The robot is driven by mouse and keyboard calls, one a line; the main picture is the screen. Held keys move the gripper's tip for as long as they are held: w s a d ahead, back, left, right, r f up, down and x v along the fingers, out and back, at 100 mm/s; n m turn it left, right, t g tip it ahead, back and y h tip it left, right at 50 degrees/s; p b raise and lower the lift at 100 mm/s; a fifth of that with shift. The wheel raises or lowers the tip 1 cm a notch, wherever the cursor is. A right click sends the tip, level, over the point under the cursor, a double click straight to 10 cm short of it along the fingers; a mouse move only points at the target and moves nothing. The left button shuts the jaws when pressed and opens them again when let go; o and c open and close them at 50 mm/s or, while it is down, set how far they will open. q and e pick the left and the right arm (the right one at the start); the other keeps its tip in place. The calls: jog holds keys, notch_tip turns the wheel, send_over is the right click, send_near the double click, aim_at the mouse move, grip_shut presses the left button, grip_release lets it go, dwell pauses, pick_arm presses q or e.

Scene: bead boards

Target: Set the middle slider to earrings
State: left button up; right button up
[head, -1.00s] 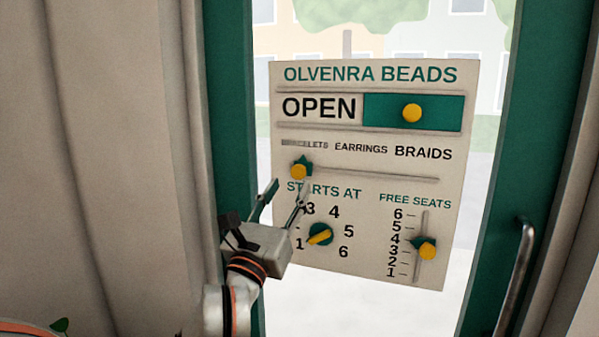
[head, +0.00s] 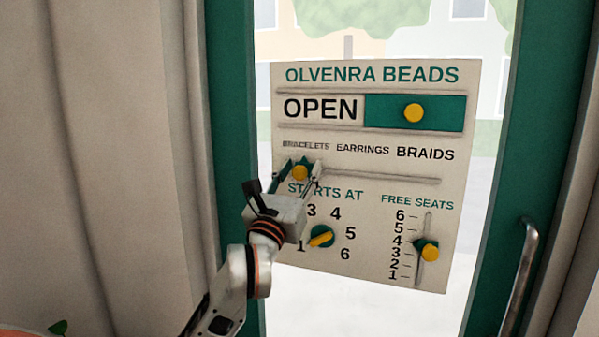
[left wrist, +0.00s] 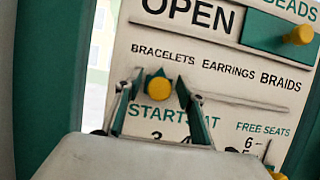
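The board (head: 350,272) hangs on the glass of a green-framed door. Its middle slider has a yellow knob (head: 300,173) on a green star-shaped piece, at the left end of the horizontal slot (head: 385,177), under BRACELETS. The word EARRINGS (head: 362,149) stands right of it, above the slot. My left gripper (head: 295,173) is open, one finger on each side of the knob. In the left wrist view the knob (left wrist: 158,90) shows between the two fingers (left wrist: 157,92); I cannot tell whether they touch it. My right gripper is not in view.
Above is the OPEN slider with a yellow knob (head: 413,113). Below are the STARTS AT dial (head: 320,236), close to my gripper, and the FREE SEATS slider (head: 428,251). A metal door handle (head: 523,270) stands at the right. The slot right of the knob is clear.

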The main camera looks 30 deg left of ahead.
aim_at(361, 165)
pick_arm(q)
grip_shut()
jog(key=w+d, duration=0.1)
jog(key=d, duration=0.3)
jog(key=w+d+p, duration=0.1)
jog(key=d, duration=0.3)
jog(key=w+d, duration=0.1)
jog(key=d, duration=0.3)
jog(key=shift+d, duration=0.1)
jog(key=shift+o, duration=0.4)
grip_release()
